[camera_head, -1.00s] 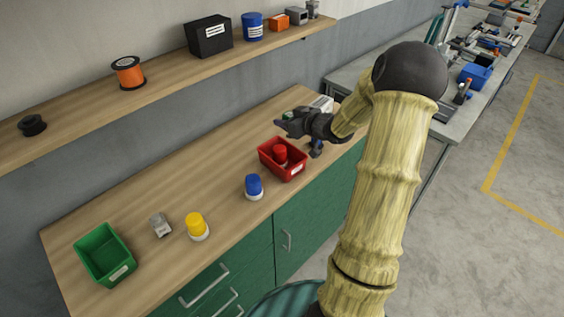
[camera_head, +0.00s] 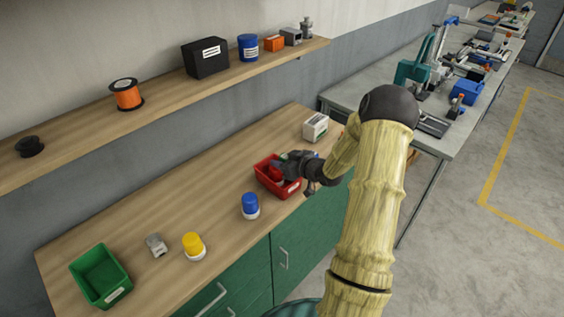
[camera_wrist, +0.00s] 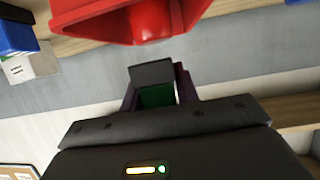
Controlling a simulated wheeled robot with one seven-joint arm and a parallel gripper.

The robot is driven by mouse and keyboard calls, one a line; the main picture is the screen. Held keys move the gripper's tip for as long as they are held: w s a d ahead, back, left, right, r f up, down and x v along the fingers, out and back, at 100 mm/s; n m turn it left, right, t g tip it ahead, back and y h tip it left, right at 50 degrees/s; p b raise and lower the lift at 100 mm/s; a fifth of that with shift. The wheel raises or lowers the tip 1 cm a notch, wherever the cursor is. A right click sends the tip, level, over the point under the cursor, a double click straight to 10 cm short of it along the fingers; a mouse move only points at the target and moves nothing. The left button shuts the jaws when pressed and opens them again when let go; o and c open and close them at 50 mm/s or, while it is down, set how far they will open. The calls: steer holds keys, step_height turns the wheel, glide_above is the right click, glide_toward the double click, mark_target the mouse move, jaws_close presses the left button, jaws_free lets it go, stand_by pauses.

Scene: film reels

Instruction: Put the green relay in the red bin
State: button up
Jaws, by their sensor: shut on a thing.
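My gripper (camera_head: 280,163) is shut on the green relay, only a little of which shows between the fingers in the wrist view (camera_wrist: 157,96). The gripper is over the red bin (camera_head: 262,180), at its back right part in the head view. The red bin also shows at the top of the wrist view (camera_wrist: 95,18), apart from the fingertips. A red object (camera_head: 274,173) is inside the bin, partly hidden by the gripper. Most of the relay is hidden by the fingers.
A blue-capped jar (camera_head: 250,205) stands just in front of the red bin. A yellow-capped jar (camera_head: 193,246), a small grey part (camera_head: 156,245) and a green bin (camera_head: 78,270) are farther left. A white box (camera_head: 315,127) stands behind. A shelf (camera_head: 180,95) runs above the bench.

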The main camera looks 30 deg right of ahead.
steer(key=shift+f, duration=0.4)
steer(key=shift+w+f+b, duration=0.15)
steer(key=shift+f+b, duration=0.2)
steer(key=shift+f, duration=0.1)
steer(key=shift+a+f, duration=0.15)
steer(key=shift+f, duration=0.05)
steer(key=o, duration=0.8)
steer(key=shift+c, duration=0.2)
steer(key=shift+o, duration=1.1)
steer(key=shift+d, duration=0.25)
steer(key=shift+s+r, duration=0.1)
steer(key=shift+s, duration=0.1)
